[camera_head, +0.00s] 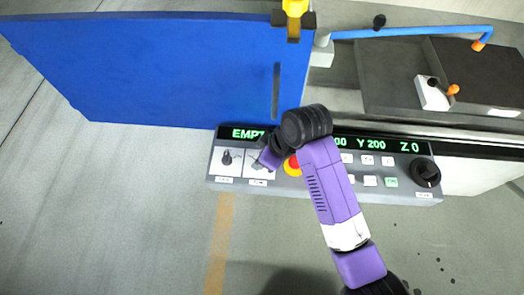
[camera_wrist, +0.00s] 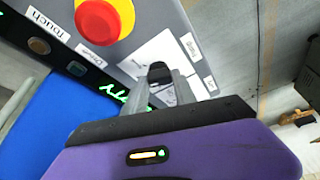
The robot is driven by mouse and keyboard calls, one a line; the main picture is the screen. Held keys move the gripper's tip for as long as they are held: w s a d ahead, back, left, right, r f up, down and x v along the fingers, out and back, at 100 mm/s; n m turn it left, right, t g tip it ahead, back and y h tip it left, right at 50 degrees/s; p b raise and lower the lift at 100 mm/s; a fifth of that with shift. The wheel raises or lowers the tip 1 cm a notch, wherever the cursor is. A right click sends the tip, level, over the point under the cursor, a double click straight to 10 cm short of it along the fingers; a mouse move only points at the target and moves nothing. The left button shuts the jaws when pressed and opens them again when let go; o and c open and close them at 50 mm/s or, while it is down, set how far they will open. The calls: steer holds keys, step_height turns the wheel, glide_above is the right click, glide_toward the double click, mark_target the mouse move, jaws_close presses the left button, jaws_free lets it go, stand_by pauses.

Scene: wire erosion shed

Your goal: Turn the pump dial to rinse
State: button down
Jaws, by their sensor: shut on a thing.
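A grey control panel (camera_head: 215,180) stands at the middle of the head view. A dial with a black pointer (camera_head: 227,157) sits at its far left. Just right of it, my gripper (camera_head: 262,164) is at a second dial plate (camera_head: 257,174), which I take for the pump dial; its small label is not legible. In the wrist view, a black knob (camera_wrist: 160,72) lies between the two grey fingers of my gripper (camera_wrist: 162,80), and they are shut on it. The fingers partly cover the plate (camera_wrist: 158,52) and its markings, so I cannot read the dial's setting.
A red stop button on a yellow base (camera_head: 292,165) is close right of my gripper and also shows in the wrist view (camera_wrist: 98,20). A green-lettered display (camera_head: 375,144) runs above several white keys. A black knob (camera_head: 426,172) sits far right. A blue door (camera_head: 180,70) stands behind.

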steer(key=m+p, duration=0.2)
steer(key=m+t+h+p, duration=0.1)
steer(key=shift+s+a+r+m, duration=0.15)
steer(key=shift+r+m, duration=0.1)
steer(key=shift+m, duration=0.05)
steer(key=shift+f+m+t+h+p, duration=0.15)
steer(key=shift+m+t+h+p, duration=0.25)
steer(key=shift+m+p, duration=0.85)
steer(key=shift+m, duration=0.35)
steer(key=c, duration=1)
jaws_free()
steer(key=b+v, duration=0.1)
steer(key=v, duration=0.6)
steer(key=shift+s+r, duration=0.25)
steer(key=shift+r, duration=0.05)
